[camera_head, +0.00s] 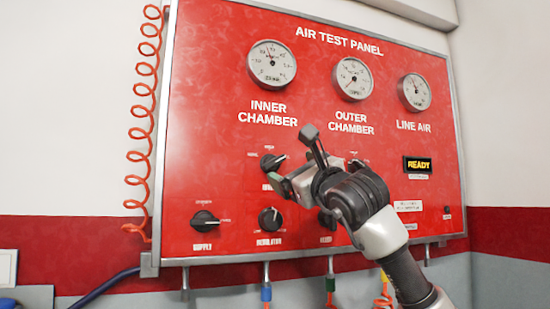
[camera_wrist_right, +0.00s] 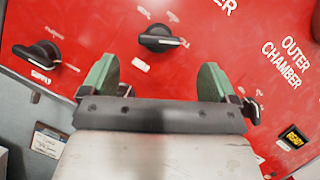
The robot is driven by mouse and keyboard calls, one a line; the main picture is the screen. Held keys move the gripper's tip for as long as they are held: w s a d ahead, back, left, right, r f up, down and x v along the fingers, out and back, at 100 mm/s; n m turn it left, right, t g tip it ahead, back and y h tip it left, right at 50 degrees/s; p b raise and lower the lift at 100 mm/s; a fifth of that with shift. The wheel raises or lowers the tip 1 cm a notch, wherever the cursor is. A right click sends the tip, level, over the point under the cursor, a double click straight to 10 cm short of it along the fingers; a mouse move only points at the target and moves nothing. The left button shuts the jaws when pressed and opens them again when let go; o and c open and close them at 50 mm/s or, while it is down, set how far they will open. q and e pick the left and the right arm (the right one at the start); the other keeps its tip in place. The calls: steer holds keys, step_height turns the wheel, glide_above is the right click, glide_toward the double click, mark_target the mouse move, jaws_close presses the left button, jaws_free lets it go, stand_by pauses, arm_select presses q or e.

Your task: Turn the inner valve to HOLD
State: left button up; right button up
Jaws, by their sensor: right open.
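The inner valve (camera_head: 268,163) is a black knob with a bar handle on the red panel, below the INNER CHAMBER gauge. Its handle points right. The small labels around it are too small to read. In the right wrist view the inner valve (camera_wrist_right: 158,39) shows whole, ahead of and between the fingers. My right gripper (camera_head: 292,160) is open beside and in front of the knob, with green finger pads. In the wrist view the right gripper (camera_wrist_right: 157,72) has nothing between its fingers, and the knob appears apart from them. My left gripper is out of view.
The supply knob (camera_head: 205,221) and regulator knob (camera_head: 270,219) sit below. The outer chamber valve (camera_head: 358,163) is partly hidden by my right arm. The READY display (camera_head: 418,165) is lit at right. A coiled orange hose (camera_head: 140,120) hangs at left.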

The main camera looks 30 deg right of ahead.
mark_target(277, 164)
steer(key=p+x, duration=0.3)
steer(key=x, duration=0.4)
steer(key=shift+d+f, duration=0.15)
steer(key=shift+f, duration=0.05)
steer(key=shift+w+r+p, duration=0.1)
steer(key=shift+w+p, duration=0.25)
steer(key=shift+w, duration=0.1)
steer(key=shift+c, duration=0.6)
steer(key=c, duration=0.8)
